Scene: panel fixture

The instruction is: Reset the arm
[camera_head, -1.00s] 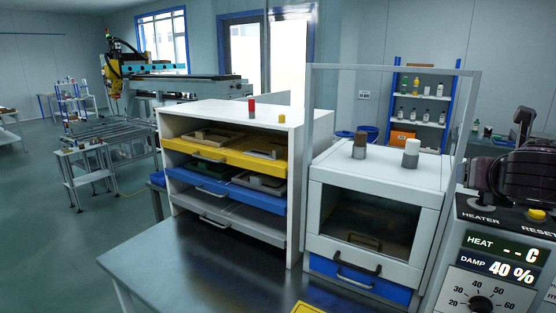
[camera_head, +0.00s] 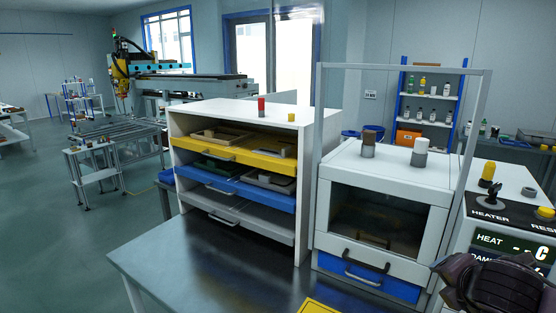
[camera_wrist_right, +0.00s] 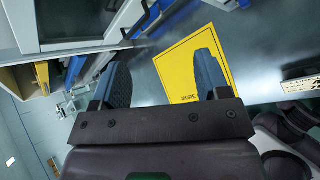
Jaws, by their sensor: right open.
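My right gripper (camera_wrist_right: 163,85) shows in the right wrist view with its two fingers spread apart and nothing between them. A yellow sheet with black print (camera_wrist_right: 190,65) lies on the table behind the fingers in that view. In the head view a dark part of my right arm (camera_head: 497,285) is at the lower right corner, in front of the heater control panel (camera_head: 500,240); the fingertips cannot be made out there. It covers the lower part of the panel's displays. My left gripper is not in view.
A white box with a glass door and blue drawer (camera_head: 370,283) stands beside the panel. Left of it is a white rack (camera_head: 240,112) with yellow, blue and grey drawers. The dark table (camera_head: 225,275) is clear in front of the rack. A light frame (camera_head: 320,130) rises around the box.

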